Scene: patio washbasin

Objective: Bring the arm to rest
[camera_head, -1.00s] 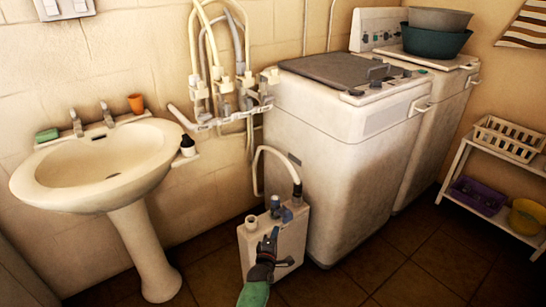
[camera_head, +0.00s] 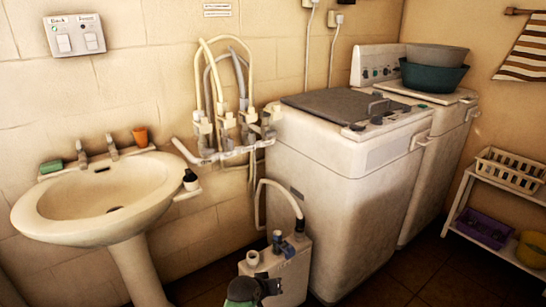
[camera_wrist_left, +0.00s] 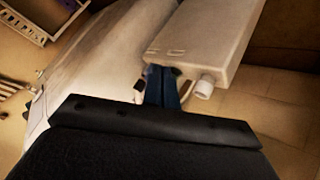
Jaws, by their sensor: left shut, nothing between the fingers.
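My left gripper (camera_head: 268,285) is at the bottom edge of the head view, dark, with a green part of the arm behind it. It is in front of the beige box (camera_head: 292,268) and covers part of its front. I cannot tell whether they touch. In the left wrist view my gripper's narrow dark-blue fingers (camera_wrist_left: 163,85) are together, with nothing between them. The beige box (camera_wrist_left: 205,35) shows just beyond them, with its white cap (camera_wrist_left: 205,88) to the right. My right gripper is not in view.
A white washbasin (camera_head: 95,200) is at left, and a washing machine (camera_head: 350,190) stands right of the box. Pipes and hoses (camera_head: 225,130) run along the wall. A switch panel (camera_head: 75,35) is at upper left. A shelf (camera_head: 470,180) stands at far right.

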